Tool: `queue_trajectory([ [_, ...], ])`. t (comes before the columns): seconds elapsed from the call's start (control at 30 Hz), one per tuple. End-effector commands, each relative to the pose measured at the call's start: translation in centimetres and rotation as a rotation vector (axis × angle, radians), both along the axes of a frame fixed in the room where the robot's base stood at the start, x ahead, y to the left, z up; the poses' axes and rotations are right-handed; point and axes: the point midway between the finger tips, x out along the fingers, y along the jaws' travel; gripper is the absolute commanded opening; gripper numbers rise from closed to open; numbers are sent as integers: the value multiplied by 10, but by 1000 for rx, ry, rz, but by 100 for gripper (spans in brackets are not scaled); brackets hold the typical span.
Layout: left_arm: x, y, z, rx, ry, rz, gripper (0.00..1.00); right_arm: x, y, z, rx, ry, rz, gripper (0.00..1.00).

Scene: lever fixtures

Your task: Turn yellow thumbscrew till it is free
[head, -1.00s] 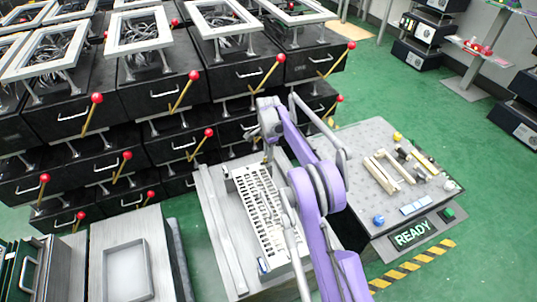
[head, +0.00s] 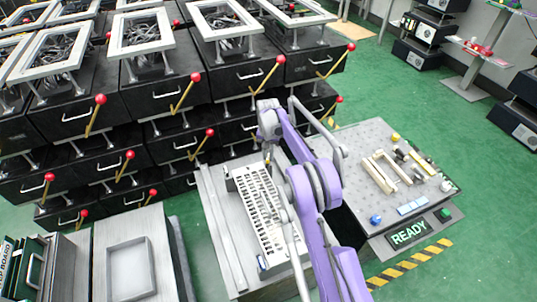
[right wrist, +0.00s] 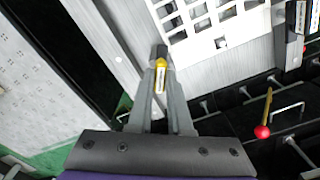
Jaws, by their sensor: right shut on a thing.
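In the right wrist view the yellow thumbscrew (right wrist: 161,64) shows between the fingertips of my right gripper (right wrist: 161,72), which is shut on it. The thumbscrew is beside the edge of a white slotted panel (right wrist: 210,25), over a grey metal surface. In the head view my right gripper (head: 269,158) reaches down at the far end of the white slotted panel (head: 262,212). The thumbscrew cannot be made out there, and its thread is hidden. My left gripper is not in view.
Black drawer units with red-knobbed levers (head: 186,91) stand close behind and left. A perforated table (head: 365,150) with loose parts and a READY sign (head: 408,232) is at right. A grey tray (head: 131,270) lies at lower left. Green floor is open at far right.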

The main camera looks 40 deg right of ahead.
Motion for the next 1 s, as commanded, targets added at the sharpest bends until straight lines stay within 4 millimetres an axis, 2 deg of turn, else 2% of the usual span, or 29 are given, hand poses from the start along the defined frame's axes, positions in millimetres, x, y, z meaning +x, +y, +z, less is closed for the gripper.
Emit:
queue_trajectory([
  [0.5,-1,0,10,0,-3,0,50,0,0,1,-1,-1,412,0],
  [1.0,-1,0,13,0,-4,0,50,0,0,1,-1,-1,545,0],
])
